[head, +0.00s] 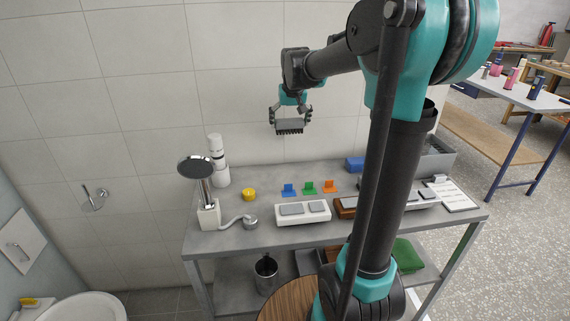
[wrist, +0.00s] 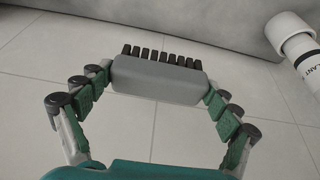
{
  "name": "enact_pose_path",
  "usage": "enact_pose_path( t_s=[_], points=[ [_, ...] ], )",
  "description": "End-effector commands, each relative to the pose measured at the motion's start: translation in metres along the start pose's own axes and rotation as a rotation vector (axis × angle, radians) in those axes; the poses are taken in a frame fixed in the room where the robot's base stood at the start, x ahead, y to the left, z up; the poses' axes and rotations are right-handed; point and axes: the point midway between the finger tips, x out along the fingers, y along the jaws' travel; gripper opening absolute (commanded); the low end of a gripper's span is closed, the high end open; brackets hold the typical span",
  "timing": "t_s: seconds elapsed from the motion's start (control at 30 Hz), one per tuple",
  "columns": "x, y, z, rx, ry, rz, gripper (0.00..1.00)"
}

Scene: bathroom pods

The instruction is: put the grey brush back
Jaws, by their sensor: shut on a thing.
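The grey brush (head: 290,125) has a grey block body and a row of dark bristles. My gripper (head: 290,112) is shut on it and holds it in the air above the back of the grey table, in front of the tiled wall. In the wrist view the brush (wrist: 160,80) sits between both fingers of my gripper (wrist: 158,85), gripped at its two short ends. In the head view the bristles point down. A white tray (head: 284,219) with grey pieces lies on the table below. I cannot tell which spot belongs to the brush.
The grey table (head: 260,181) carries a shower head (head: 196,167) on a stand, white bottles (head: 217,160), a yellow round piece (head: 249,194), and blue, green and orange holders (head: 309,188). A brown tray (head: 344,208) is partly behind my arm. A grey bin (head: 436,161) stands at the right.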

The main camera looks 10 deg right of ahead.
Motion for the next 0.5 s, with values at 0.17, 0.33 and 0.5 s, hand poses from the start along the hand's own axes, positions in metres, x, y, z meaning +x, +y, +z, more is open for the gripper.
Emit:
enact_pose_path(
  t_s=[0.17, 0.33, 0.5],
  points=[
    [0.042, 0.000, 0.017, 0.000, 0.000, 0.000, 0.63],
    [0.080, 0.000, 0.033, 0.000, 0.000, 0.000, 0.63],
    [0.109, 0.000, 0.045, 0.000, 0.000, 0.000, 0.63]
  ],
)
